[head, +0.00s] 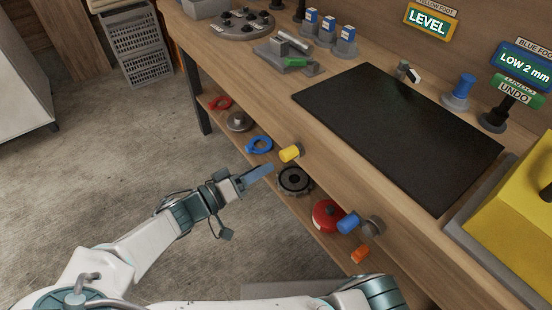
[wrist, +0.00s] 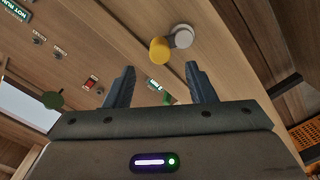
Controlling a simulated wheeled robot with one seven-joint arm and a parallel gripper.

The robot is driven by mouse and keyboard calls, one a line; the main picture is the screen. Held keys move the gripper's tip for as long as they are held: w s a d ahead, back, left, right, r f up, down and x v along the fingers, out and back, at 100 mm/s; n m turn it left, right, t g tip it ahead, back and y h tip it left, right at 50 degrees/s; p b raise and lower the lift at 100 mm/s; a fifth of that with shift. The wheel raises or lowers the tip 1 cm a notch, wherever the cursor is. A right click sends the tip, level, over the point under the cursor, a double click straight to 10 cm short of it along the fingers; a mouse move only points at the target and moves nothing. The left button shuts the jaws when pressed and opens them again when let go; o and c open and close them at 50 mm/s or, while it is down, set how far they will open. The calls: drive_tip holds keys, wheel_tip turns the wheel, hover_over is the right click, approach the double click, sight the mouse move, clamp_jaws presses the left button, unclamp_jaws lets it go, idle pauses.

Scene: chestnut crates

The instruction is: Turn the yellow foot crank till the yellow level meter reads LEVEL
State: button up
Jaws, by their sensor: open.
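The yellow foot crank (head: 291,153) is a yellow knob on a grey hub at the front edge of the workbench. It also shows in the wrist view (wrist: 159,50), above and between my fingertips. My gripper (head: 262,172) is open and empty, just left of and below the crank in the head view, apart from it. Both fingers show in the wrist view (wrist: 158,72). The yellow level meter (head: 428,22) at the back of the bench reads LEVEL in white on green.
The blue foot meter (head: 524,66) reads LOW 2 mm. A blue knob (head: 348,222) and an orange knob (head: 360,254) sit farther right along the bench front. A black mat (head: 398,130) covers the benchtop. A yellow block (head: 515,205) stands right. The lower shelf holds red and blue items.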

drive_tip(key=v, duration=0.6)
idle(0.4)
